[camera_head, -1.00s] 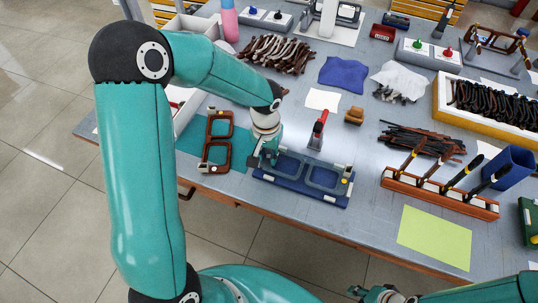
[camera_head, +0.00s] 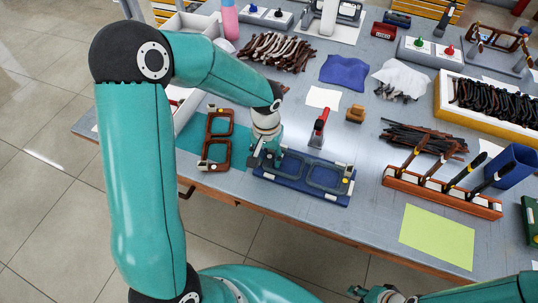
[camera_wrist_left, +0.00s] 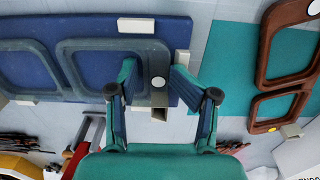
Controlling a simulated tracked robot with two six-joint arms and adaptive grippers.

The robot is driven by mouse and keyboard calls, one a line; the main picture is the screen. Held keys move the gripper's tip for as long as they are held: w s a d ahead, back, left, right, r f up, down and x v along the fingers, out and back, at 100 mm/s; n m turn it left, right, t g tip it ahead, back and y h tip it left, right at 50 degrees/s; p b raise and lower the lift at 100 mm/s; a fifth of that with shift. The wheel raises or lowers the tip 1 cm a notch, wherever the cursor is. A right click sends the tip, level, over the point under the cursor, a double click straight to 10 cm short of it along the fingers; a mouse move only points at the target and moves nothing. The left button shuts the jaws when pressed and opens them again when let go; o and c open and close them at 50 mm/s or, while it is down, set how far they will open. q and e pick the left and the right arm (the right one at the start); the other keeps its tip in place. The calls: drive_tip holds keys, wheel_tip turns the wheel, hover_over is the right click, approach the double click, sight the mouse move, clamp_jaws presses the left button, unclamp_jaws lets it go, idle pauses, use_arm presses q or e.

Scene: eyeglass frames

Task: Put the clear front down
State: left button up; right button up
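The clear front (camera_head: 307,172), a translucent grey-blue pair of rims, lies flat on the blue fixture (camera_head: 300,190) near the table's front edge. In the left wrist view the clear front (camera_wrist_left: 62,62) lies along the blue fixture (camera_wrist_left: 172,30), among small white blocks. My left gripper (camera_head: 265,160) is low over the fixture's left end. In the left wrist view its fingertips (camera_wrist_left: 152,72) are apart, on either side of the front's end piece, with a gap between them. Whether either finger touches the front is unclear. My right gripper (camera_head: 370,294) shows only partly at the bottom edge.
A brown frame (camera_head: 208,127) lies on a teal mat left of the fixture. A red-handled clamp (camera_head: 319,127) stands behind it. A wooden tool rack (camera_head: 440,192) and a yellow-green sheet (camera_head: 437,236) are to the right. Bare table lies between fixture and rack.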

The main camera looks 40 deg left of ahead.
use_arm(q)
drive_tip(key=shift+r+p, duration=0.45)
drive_tip(key=shift+r, duration=0.05)
wheel_tip(320, 180, up, 12)
drive_tip(key=shift+r+p, duration=0.25)
drive_tip(key=shift+p, duration=0.2)
drive_tip(key=shift+a, duration=0.1)
